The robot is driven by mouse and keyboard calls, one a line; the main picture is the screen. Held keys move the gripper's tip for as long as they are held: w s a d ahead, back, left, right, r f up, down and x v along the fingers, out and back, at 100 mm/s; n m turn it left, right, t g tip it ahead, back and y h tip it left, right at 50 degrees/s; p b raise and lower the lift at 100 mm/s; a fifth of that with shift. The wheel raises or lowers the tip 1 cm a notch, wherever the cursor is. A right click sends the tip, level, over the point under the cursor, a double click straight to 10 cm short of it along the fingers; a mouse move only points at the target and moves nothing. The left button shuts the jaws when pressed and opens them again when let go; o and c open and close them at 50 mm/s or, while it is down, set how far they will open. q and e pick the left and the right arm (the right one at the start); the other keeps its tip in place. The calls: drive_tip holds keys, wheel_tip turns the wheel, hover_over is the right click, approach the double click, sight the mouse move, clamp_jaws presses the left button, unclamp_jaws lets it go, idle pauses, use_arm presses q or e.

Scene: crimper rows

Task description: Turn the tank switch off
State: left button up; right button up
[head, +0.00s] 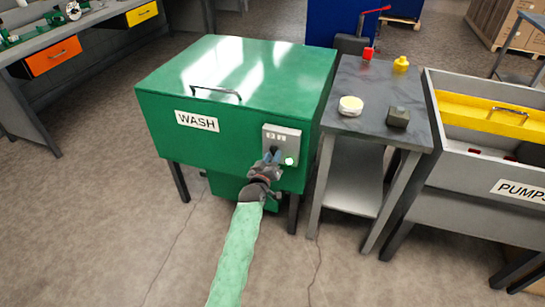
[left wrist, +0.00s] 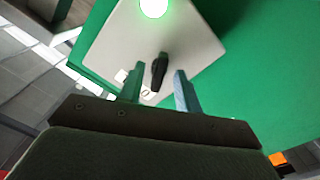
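The green tank (head: 235,75) marked WASH stands in the middle of the head view, lid down. A light grey switch box (head: 280,134) is on its front at the right; it also shows in the left wrist view (left wrist: 185,38). The tank switch, a black knob (left wrist: 158,70), sits on the box. A green lamp (left wrist: 153,8) on the box is lit; it also shows in the head view (head: 289,161). My left gripper (head: 272,156) is open, its fingers on either side of the knob, with gaps visible. My right gripper is not in view.
A PUMPS bin (head: 460,150) stands further right. A workbench with drawers (head: 52,55) is at left.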

use_arm(q)
drive_tip(key=v, duration=0.7)
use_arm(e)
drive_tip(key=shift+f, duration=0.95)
use_arm(q)
drive_tip(key=shift+r, duration=0.1)
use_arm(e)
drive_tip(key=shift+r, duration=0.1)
